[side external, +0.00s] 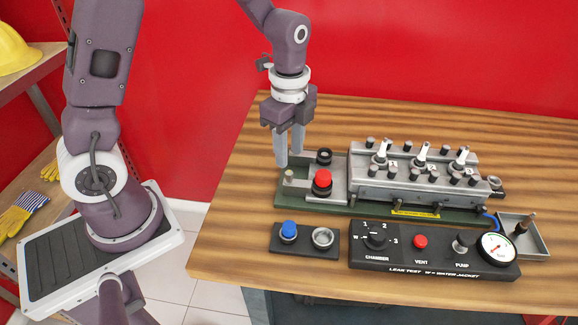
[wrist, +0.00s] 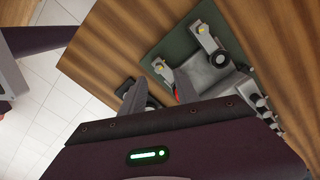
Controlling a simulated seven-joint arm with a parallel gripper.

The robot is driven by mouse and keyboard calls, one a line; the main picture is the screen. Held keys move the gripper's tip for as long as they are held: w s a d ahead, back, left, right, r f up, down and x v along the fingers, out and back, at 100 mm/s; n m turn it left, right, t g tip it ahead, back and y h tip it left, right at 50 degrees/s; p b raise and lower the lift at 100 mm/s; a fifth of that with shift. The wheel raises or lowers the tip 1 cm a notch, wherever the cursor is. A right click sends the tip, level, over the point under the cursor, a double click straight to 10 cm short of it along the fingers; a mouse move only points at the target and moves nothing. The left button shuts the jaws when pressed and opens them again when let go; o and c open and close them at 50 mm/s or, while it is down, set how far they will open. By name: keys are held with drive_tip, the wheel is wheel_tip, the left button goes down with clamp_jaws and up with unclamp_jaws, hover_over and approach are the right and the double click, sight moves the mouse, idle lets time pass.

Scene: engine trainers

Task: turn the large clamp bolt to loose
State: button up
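The engine trainer (side external: 415,180) is a grey block on a green base plate (side external: 312,199) on the wooden table. A short post with a pale head (side external: 289,175) stands at the plate's left end. The wrist view shows two grey arms with yellow bolt heads (wrist: 202,28) (wrist: 160,67) on the green plate. I cannot tell which of these is the large clamp bolt. My gripper (side external: 290,160) points down above the plate's left end, its fingers apart with nothing seen between them. Its fingers also show in the wrist view (wrist: 160,88).
A red-topped knob (side external: 322,180) and a dark cap (side external: 324,156) stand close right of my gripper. In front are a block with a blue knob (side external: 289,230) and the leak test panel (side external: 435,255). A small tray (side external: 535,245) is at the right. Table at the front left is clear.

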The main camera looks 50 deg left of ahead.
sight(289, 172)
wheel_tip(289, 172, down, 5)
drive_tip(key=shift+f, duration=0.2)
drive_tip(key=shift+c, duration=0.3)
clamp_jaws()
